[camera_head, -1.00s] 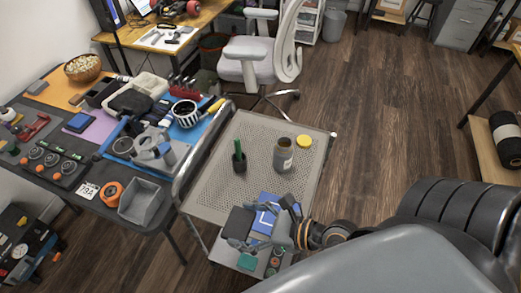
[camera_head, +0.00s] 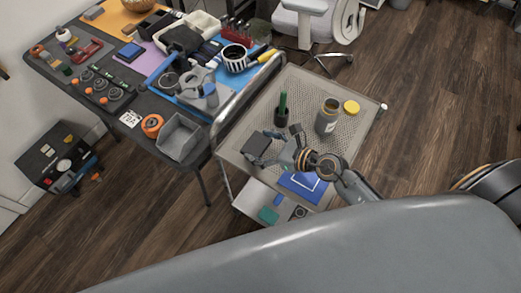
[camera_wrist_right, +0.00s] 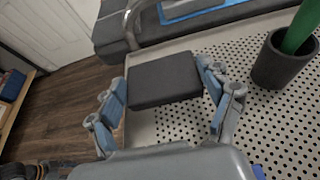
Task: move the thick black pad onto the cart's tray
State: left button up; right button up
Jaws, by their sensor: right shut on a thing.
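The thick black pad (camera_head: 257,147) is a flat dark block held in my right gripper (camera_head: 273,146). In the right wrist view the pad (camera_wrist_right: 165,82) lies between the two blue-grey fingers, which close on its sides. It is over the near left corner of the cart's perforated tray (camera_head: 318,88); I cannot tell whether it touches the tray or hangs just above it. The tray also shows under the pad in the right wrist view (camera_wrist_right: 178,122). My left gripper is not in view.
On the tray stand a black cup (camera_head: 282,117) with a green item, a grey jar (camera_head: 327,117), a yellow lid (camera_head: 351,107) and a blue flat item (camera_head: 301,186). A metal handle rail (camera_head: 248,92) runs along the tray's left side. The crowded workbench (camera_head: 110,92) stands left.

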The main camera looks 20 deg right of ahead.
aim_at(260, 151)
jog(key=f, duration=0.1)
jog(key=f+b, duration=0.1)
jog(key=f, duration=0.1)
jog(key=shift+w+f+b, duration=0.2)
jog(key=shift+w+b, duration=0.1)
jog(key=shift+f, duration=0.15)
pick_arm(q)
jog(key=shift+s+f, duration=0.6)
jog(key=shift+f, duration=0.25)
pick_arm(e)
jog(key=shift+f, duration=0.1)
jog(key=o, duration=1.4)
jog(key=shift+c, duration=0.2)
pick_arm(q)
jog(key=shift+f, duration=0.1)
